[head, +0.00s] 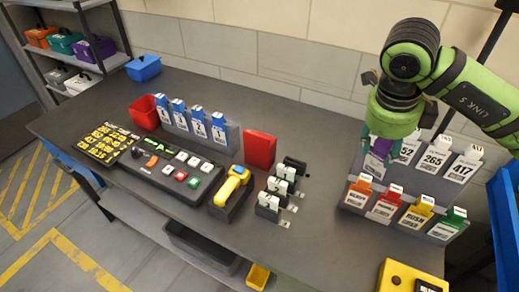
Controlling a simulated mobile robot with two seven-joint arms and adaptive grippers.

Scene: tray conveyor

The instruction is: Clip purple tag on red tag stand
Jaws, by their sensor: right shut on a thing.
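My right gripper (385,138) comes in from the upper right, pointing down over the tag rack. It is shut on a purple tag (381,147), which shows only in part between the fingers. A white tag face (374,166) with an orange edge shows just below it; I cannot tell whether it belongs to the purple tag. A red upright block (259,150) stands mid-table, and a red tag (384,205) sits in the rack's lower row; I cannot tell which is the red tag stand. My left gripper is not in view.
The tag rack (440,192) holds white numbered tags above and coloured tags below. Small black card stands (267,206), a yellow handheld device (232,184), a button panel (185,168) and a blue-tag holder (232,136) stand left. A yellow box (398,277) is front right.

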